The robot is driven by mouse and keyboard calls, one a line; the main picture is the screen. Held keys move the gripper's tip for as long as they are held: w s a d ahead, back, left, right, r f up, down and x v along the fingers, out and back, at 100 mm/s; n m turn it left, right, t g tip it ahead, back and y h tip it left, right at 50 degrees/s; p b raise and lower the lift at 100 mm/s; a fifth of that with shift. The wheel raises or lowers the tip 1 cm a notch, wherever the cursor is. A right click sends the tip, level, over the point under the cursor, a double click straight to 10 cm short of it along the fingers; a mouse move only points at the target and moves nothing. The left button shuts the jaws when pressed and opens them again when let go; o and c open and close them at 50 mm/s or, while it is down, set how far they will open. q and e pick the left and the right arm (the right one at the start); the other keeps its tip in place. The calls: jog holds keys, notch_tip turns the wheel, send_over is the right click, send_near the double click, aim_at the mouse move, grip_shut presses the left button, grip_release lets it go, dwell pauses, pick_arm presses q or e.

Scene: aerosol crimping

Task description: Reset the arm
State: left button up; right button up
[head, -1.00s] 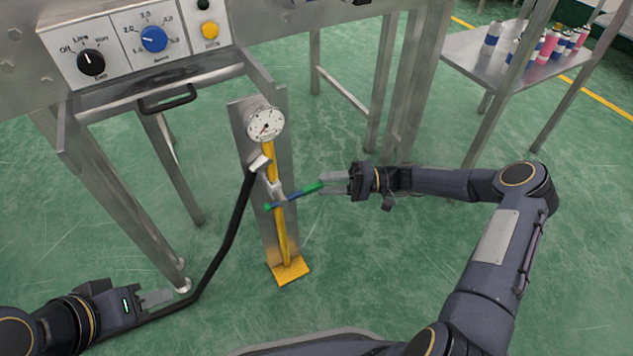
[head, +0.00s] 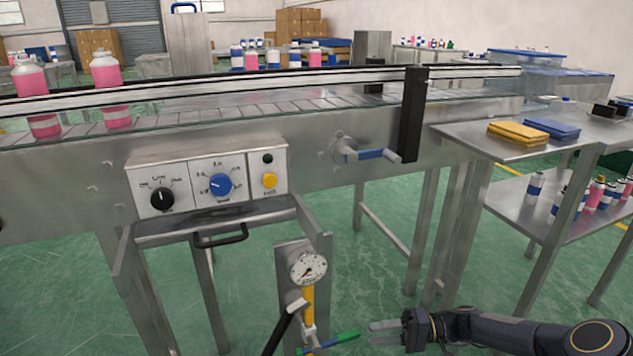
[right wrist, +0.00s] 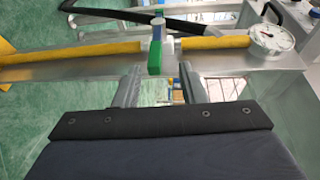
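My right gripper (head: 376,333) is at the bottom of the head view, right of the gauge stand. In the right wrist view its two fingers (right wrist: 160,88) are apart with nothing between them. A lever with a green end (head: 347,336) and a blue part crosses the yellow pipe (head: 308,295) just left of the fingertips. The green end (right wrist: 155,56) lies just beyond the fingers in the right wrist view and looks free of them. A round dial gauge (head: 308,268) sits at the top of the stand. My left gripper is out of view.
A conveyor (head: 330,165) with pink bottles (head: 106,75) runs across the back. A control panel (head: 210,182) hangs on its front. A side table (head: 470,135) holds yellow and blue sponge-like blocks. Green floor is open between the legs.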

jog(key=s+r+n+h, duration=0.1)
jog(key=s+r+h, duration=0.8)
jog(key=s+r, duration=0.45)
jog(key=s+d+r+m+t+h, duration=0.1)
jog(key=s+t+h, duration=0.15)
jog(key=s, duration=0.55)
jog(key=s+d+r+m+t+h, duration=0.1)
jog(key=s+d+t+h, duration=0.15)
jog(key=s, duration=0.45)
notch_tip(320, 180, up, 37)
jog(key=p, duration=3.7)
jog(key=shift+a+y, duration=0.3)
jog(key=shift+y, duration=0.1)
jog(key=shift+r, duration=0.1)
